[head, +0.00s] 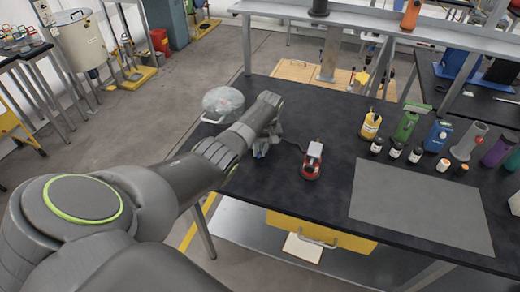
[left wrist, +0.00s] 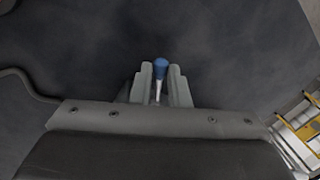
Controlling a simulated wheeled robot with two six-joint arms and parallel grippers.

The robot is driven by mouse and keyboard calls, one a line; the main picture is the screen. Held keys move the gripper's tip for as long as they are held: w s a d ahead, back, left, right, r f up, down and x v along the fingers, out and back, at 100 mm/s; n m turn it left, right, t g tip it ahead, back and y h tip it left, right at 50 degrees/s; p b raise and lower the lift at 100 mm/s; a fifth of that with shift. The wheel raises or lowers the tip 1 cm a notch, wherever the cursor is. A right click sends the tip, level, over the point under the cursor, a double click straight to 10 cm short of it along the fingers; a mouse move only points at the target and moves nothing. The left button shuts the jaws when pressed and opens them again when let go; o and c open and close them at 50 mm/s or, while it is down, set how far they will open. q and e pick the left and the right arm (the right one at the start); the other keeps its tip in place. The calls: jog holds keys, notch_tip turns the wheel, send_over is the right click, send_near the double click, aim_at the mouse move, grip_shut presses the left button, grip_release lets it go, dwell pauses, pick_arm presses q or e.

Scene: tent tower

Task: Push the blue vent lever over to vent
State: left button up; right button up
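The vent lever (left wrist: 161,66) has a blue knob on a thin pale stem. In the left wrist view it stands between the two fingers of my left gripper (left wrist: 161,88), with the knob at the fingertips. The fingers are a narrow gap apart, and I cannot tell whether they press on it. In the head view my left gripper (head: 268,142) is low over the black table near its left side. A small bluish part (head: 260,150) shows beneath it; the rest of the lever and its mount are hidden. My right gripper is not in view.
A clear dome (head: 223,100) stands left of my gripper at the table edge. A red and white device (head: 312,160) with a dark cable is to the right. Several bottles and a grey mat (head: 420,205) lie farther right on the black table (head: 335,125).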

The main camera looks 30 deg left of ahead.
pick_arm(q)
grip_shut()
jog(key=shift+w+d+r+n, duration=0.1)
jog(key=shift+w+n, duration=0.05)
jog(key=shift+n, duration=0.35)
jog(key=shift+w+d+n, duration=0.1)
jog(key=shift+w+n, duration=0.05)
jog(key=shift+n, duration=0.25)
jog(key=o, duration=0.7)
grip_release()
jog(key=shift+o, duration=0.2)
